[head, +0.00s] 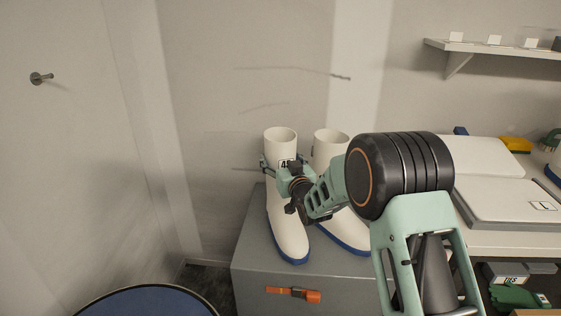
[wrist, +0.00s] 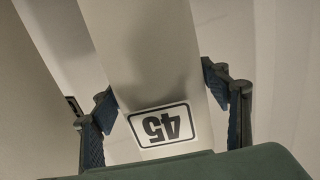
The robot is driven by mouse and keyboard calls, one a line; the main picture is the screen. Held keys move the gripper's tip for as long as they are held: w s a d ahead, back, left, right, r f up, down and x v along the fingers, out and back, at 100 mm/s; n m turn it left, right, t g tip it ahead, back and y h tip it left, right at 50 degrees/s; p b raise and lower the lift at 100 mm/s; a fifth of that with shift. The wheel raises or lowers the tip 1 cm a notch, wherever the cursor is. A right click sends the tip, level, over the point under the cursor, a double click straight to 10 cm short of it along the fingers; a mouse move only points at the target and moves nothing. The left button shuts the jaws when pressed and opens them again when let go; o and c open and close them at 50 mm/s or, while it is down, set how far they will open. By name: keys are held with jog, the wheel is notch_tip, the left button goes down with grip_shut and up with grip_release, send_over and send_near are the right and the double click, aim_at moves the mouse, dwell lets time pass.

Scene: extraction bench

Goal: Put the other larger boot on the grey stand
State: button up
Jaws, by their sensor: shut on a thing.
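A white boot with a blue sole (head: 285,222) is upright at the left on the grey stand (head: 253,282). I cannot tell whether its sole touches the top. My gripper (head: 284,166) is shut on its shaft. In the wrist view, the fingers of my gripper (wrist: 165,105) lie on both sides of the boot shaft (wrist: 140,60), around the "45" label (wrist: 158,124). A second white boot with a blue sole (head: 331,145) stands close on the right on the same stand, partly hidden by my arm.
An orange item (head: 293,294) is on the stand's front. A bench with a white case (head: 510,202) is at the right. A wall shelf (head: 485,47) is above it. A round blue-topped object (head: 148,303) is at lower left.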

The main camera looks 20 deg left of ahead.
dwell(0.3)
jog(key=o, duration=1.7)
jog(key=shift+f, duration=0.25)
jog(key=shift+c, duration=0.2)
jog(key=o, duration=0.4)
jog(key=shift+r, duration=0.1)
jog(key=shift+r, duration=0.1)
jog(key=p+v, duration=0.1)
jog(key=v, duration=1.1)
